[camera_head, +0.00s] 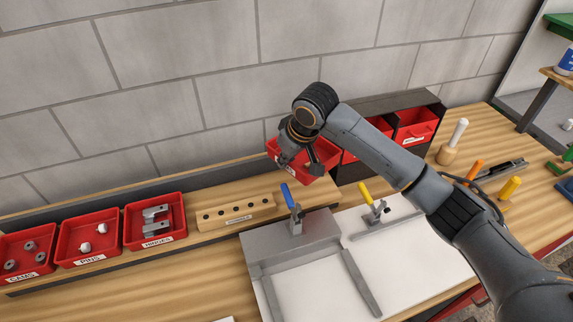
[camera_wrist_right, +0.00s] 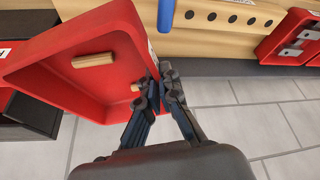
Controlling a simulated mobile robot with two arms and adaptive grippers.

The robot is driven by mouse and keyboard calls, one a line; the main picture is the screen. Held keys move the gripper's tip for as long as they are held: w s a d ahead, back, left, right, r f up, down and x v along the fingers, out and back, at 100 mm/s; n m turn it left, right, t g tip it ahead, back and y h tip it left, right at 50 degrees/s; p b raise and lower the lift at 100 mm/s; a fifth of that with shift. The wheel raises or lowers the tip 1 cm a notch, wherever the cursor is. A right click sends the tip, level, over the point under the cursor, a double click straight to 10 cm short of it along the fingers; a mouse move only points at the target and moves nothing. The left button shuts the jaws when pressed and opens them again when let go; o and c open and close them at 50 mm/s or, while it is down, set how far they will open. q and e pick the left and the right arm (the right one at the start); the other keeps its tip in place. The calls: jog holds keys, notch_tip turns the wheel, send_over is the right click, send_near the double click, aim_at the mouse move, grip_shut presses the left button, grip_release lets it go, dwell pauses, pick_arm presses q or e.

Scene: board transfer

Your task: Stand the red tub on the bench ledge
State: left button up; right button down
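The red tub (camera_head: 318,170) is at the back of the bench, between the wooden block with holes and the dark rack. In the right wrist view the tub (camera_wrist_right: 110,35) holds wooden dowels. My right gripper (camera_head: 290,160) has its fingers closed on the tub's wall; in the wrist view the fingertips (camera_wrist_right: 160,88) meet at its rim. The bench ledge (camera_head: 245,187) is the raised wooden strip along the wall, and the tub is at its right end. I cannot tell whether the tub's base touches the ledge. My left gripper is not in view.
Several labelled red tubs, one with hinges (camera_head: 155,220), stand on the ledge's left. The holed block (camera_head: 236,212) is left of the held tub, the dark rack (camera_head: 405,100) right. Blue-handled (camera_head: 288,196) and yellow-handled (camera_head: 366,193) clamps stand in front.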

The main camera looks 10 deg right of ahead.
aim_at(288, 170)
jog(key=f+p, duration=0.2)
jog(key=f, duration=0.1)
jog(key=shift+w+d, duration=0.15)
jog(key=shift+w, duration=0.05)
jog(key=shift+f, duration=0.35)
jog(key=shift+f, duration=0.1)
jog(key=shift+f, duration=0.5)
jog(key=c, duration=1.5)
grip_release()
